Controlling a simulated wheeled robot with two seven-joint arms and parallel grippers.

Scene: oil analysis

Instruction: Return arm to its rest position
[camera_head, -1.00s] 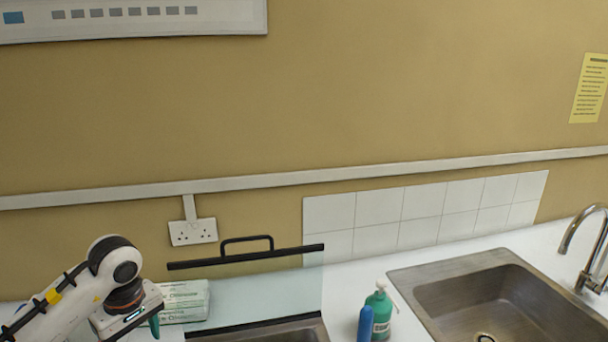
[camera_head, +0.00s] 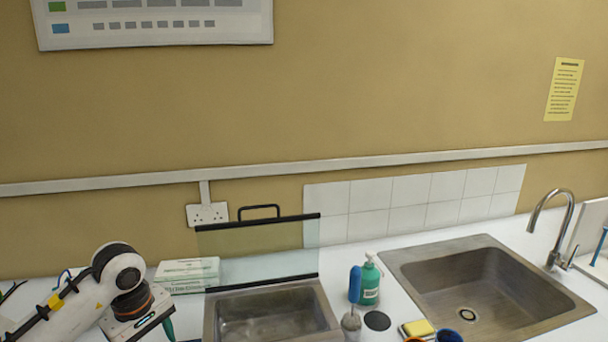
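My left arm comes in from the lower left, and its wrist and gripper body (camera_head: 140,312) are at the bottom left, in front of the white packs. A teal finger piece (camera_head: 168,328) shows at the gripper's lower right side. The fingertips are cut off by the bottom edge, so I cannot see whether it is open or shut or holds anything. My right arm and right gripper do not show.
A metal basin (camera_head: 270,312) with an upright glass panel (camera_head: 258,250) stands right of my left arm. White packs (camera_head: 188,272), a green pump bottle (camera_head: 369,282), a blue-handled tool (camera_head: 354,285), a yellow sponge (camera_head: 418,328) and a sink (camera_head: 480,285) with a tap (camera_head: 556,225) line the counter.

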